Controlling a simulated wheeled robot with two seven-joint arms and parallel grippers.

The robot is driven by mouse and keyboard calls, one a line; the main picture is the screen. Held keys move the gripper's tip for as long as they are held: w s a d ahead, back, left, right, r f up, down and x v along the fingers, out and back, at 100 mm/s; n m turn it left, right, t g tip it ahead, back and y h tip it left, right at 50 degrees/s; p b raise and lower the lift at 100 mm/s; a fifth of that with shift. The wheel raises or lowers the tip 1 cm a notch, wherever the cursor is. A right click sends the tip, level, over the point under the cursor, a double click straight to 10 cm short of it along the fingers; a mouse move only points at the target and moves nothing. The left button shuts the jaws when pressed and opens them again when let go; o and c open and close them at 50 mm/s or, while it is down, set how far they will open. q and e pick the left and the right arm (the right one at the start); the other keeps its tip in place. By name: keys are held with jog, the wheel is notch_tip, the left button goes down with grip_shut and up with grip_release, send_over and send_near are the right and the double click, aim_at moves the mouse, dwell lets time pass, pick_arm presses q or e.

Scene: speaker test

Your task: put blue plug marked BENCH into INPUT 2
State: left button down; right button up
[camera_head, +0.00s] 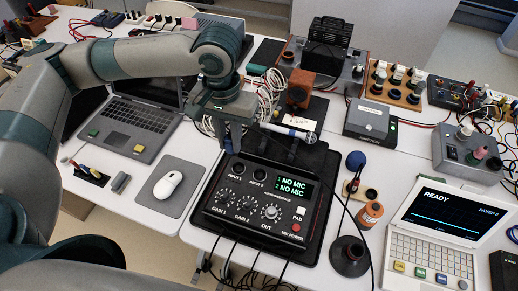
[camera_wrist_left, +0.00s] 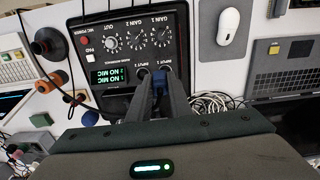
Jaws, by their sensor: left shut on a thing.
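My left gripper (camera_head: 236,143) reaches down from above to the rear edge of the black audio box (camera_head: 212,205). In the left wrist view its fingers (camera_wrist_left: 158,92) are shut on a blue plug (camera_wrist_left: 158,80). The plug is close to the INPUT 1 (camera_head: 237,168) and INPUT 2 (camera_head: 259,175) sockets; I cannot tell whether it touches the panel. Any marking on the plug is not readable. The box's display (camera_head: 292,187) reads "1 NO MIC, 2 NO MIC". My right gripper is not in view.
A microphone (camera_head: 290,132) lies behind the box. A mouse (camera_head: 168,184) on a grey pad and a dark laptop (camera_head: 141,117) are to the left. A blue foam ball (camera_head: 356,160), an orange spool (camera_head: 370,214) and a white laptop (camera_head: 445,225) reading READY are to the right. Loose cables run around the box.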

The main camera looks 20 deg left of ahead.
pick_arm(q)
jog(key=shift+w+d, duration=0.1)
jog(key=m, duration=0.1)
jog(key=m+p, duration=0.1)
jog(key=shift+w+d+f+m, duration=0.2)
jog(key=shift+w+d+m, duration=0.1)
jog(key=shift+w+d, duration=0.1)
jog(key=w+d+f+m+p, duration=0.1)
jog(key=d+f+m+p, duration=0.1)
jog(key=m, duration=0.8)
jog(key=w+d+f+m+p, duration=0.2)
jog(key=f+m+p, duration=0.3)
jog(key=m, duration=0.6)
jog(key=shift+w+d+f+m, duration=0.2)
jog(key=shift+w+d+m, duration=0.1)
jog(key=shift+d, duration=0.2)
jog(key=shift+f, duration=0.1)
jog(key=shift+f+b, duration=2.4)
jog(key=shift+b, duration=0.35)
jog(key=shift+f, duration=0.6)
